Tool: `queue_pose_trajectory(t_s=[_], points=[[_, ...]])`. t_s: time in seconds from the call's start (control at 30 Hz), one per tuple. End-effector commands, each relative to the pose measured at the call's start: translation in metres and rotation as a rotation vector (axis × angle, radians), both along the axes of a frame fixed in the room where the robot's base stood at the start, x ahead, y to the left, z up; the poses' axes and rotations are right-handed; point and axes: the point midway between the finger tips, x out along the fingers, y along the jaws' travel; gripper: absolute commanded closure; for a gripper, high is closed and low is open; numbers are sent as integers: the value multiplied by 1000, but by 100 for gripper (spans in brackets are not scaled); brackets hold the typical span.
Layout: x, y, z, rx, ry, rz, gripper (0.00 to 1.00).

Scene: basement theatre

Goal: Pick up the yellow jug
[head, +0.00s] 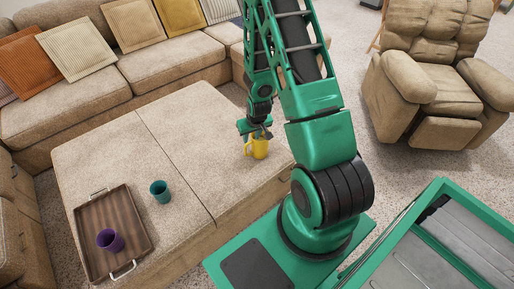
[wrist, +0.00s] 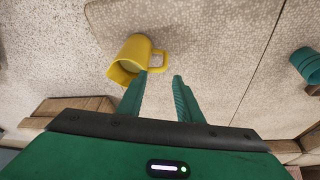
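The yellow jug (head: 257,147) stands on the beige ottoman (head: 180,112), near its right corner, in the head view. In the wrist view the jug (wrist: 132,58) is at upper left, with its handle toward the right. My gripper (head: 256,130) is just above or beside the jug in the head view. In the wrist view my gripper (wrist: 160,78) is open, its two green fingers apart. The left fingertip is near the jug's handle; I cannot tell whether it touches. Nothing is between the fingers.
A teal cup (head: 160,190) stands on the ottoman. A wooden tray (head: 92,212) with a purple cup (head: 110,240) lies at its left end. A beige sofa (head: 180,58) with cushions is behind, and a recliner (head: 440,85) is at the right. The ottoman's middle is clear.

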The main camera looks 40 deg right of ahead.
Motion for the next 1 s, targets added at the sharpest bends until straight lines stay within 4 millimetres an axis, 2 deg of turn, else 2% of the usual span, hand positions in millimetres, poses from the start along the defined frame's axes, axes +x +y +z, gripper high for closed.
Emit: queue_pose_trajectory(t_s=[0.03,0.2,0.37,0.7,1.0], points=[[0,4,-16,6,-6,3,67],[3,10,-43,14,-37,7,67],[6,12,-57,18,-46,9,67],[23,8,-96,18,-47,9,67],[33,4,-115,17,-48,9,67]])
